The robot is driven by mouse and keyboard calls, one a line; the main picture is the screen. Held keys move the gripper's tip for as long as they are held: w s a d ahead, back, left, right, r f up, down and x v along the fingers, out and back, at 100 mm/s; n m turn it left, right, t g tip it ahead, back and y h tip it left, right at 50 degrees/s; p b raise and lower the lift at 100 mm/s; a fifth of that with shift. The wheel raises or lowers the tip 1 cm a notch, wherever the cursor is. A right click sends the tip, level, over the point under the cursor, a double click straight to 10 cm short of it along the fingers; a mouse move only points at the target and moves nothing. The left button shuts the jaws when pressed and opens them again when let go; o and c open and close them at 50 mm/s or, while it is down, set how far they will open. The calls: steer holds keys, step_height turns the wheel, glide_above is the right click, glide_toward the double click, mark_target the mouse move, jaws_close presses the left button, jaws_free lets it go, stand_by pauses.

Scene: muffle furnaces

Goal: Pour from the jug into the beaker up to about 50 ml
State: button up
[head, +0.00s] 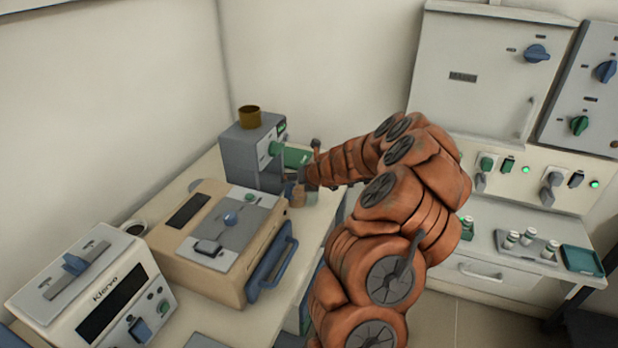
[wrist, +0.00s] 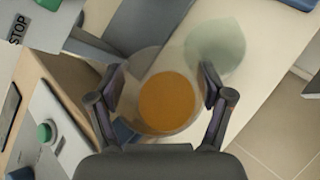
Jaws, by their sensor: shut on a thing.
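My gripper (wrist: 162,78) is shut on the see-through jug (wrist: 166,104), with one finger on each side of it. Orange-brown liquid shows inside the jug in the wrist view. In the head view my gripper (head: 308,178) is at the front of the grey machine, and the jug (head: 299,194) shows small and partly covered there. A pale greenish, see-through round vessel (wrist: 217,45), which looks like the beaker, is up and right of the jug in the wrist view, over the light bench top. Its markings and contents cannot be read. I cannot make it out in the head view.
The grey machine (head: 243,150) with a brown cup (head: 249,117) on top stands close by. A beige box with a blue handle (head: 270,265) and a white Klarvo device (head: 95,290) sit at left. Furnaces (head: 485,75) and small bottles stand at right.

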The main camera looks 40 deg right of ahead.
steer(key=shift+d+r+g+y+p, duration=0.1)
steer(key=shift+r+g+y+p, duration=0.25)
steer(key=shift+p, duration=2.8)
steer(key=shift+d+r+m+y+p, duration=0.15)
steer(key=shift+m+y+p, duration=0.25)
steer(key=shift+p, duration=0.8)
steer(key=shift+d+r, duration=0.1)
steer(key=shift+w+g+y, duration=0.1)
steer(key=shift+g+y, duration=0.15)
steer(key=shift+y, duration=0.1)
steer(key=shift+r+m, duration=0.15)
steer(key=shift+m, duration=0.15)
steer(key=shift+y, duration=0.4)
steer(key=shift+r+g, duration=0.15)
steer(key=shift+g, duration=0.15)
steer(key=shift+r, duration=0.1)
